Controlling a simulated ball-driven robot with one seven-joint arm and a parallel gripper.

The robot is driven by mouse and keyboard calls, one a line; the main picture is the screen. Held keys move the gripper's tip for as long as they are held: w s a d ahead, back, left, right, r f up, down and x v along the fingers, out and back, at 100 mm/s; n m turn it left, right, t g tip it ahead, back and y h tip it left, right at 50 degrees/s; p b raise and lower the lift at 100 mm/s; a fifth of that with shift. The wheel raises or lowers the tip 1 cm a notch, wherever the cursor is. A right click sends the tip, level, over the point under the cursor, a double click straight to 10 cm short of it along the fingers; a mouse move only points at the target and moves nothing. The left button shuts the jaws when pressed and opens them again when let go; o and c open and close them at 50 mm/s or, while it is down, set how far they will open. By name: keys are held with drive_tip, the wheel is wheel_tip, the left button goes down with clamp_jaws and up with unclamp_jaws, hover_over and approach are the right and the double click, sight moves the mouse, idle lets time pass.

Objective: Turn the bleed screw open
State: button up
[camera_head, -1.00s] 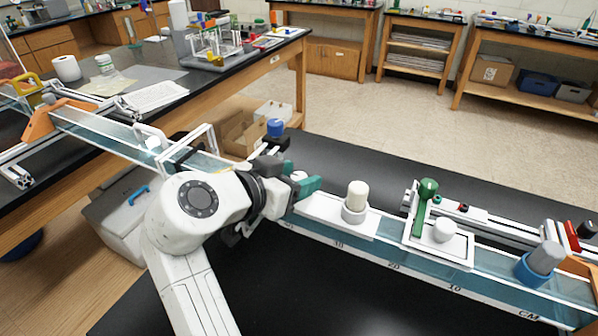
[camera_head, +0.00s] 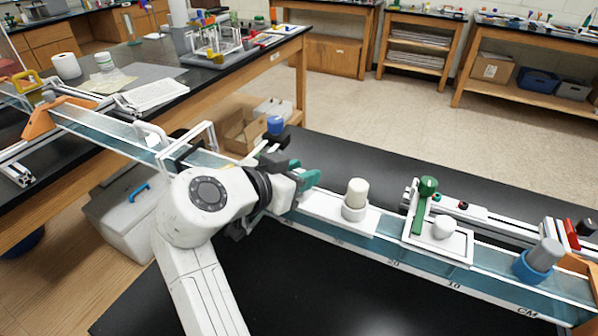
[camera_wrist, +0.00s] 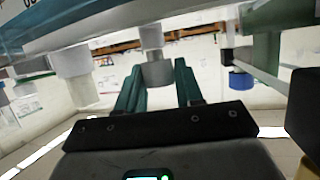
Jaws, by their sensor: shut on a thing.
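My gripper (camera_head: 303,180) has teal fingers and is at the left end of a white plate on the long track. In the wrist view my gripper (camera_wrist: 158,78) has its two fingers on either side of a grey knob with a paler stem, the bleed screw (camera_wrist: 157,71). The fingers are shut on it. In the head view the fingers and wrist hide the screw. How far it is turned cannot be told.
Farther right are a green lever (camera_head: 425,200), a low white knob (camera_head: 444,227) and a grey knob in a blue collar (camera_head: 541,260). A blue knob (camera_head: 275,126) stands behind my gripper.

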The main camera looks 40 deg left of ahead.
drive_tip(key=shift+n+y, duration=0.3)
drive_tip(key=shift+y, duration=0.1)
drive_tip(key=n+y+p, duration=0.1)
drive_tip(key=n+y, duration=0.1)
drive_tip(key=y, duration=0.1)
drive_tip(key=shift+d+r+n+p, duration=0.1)
drive_tip(key=shift+r+n+p, duration=0.05)
drive_tip(key=shift+n+p, duration=0.2)
drive_tip(key=n+g+y+p, duration=0.1)
drive_tip(key=n+y+p, duration=0.1)
drive_tip(key=y, duration=0.1)
drive_tip(key=shift+r+n+g, duration=0.1)
drive_tip(key=shift+n+g, duration=0.25)
drive_tip(key=shift+g, duration=0.05)
drive_tip(key=n+g+y+p, duration=0.2)
drive_tip(key=n+y+p, duration=0.1)
drive_tip(key=p, duration=0.1)
drive_tip(key=shift+n+g+y+p, duration=0.75)
drive_tip(key=shift+n+g+y, duration=0.05)
drive_tip(key=shift+n+g, duration=0.4)
drive_tip(key=shift+f, duration=0.2)
drive_tip(key=o, duration=1)
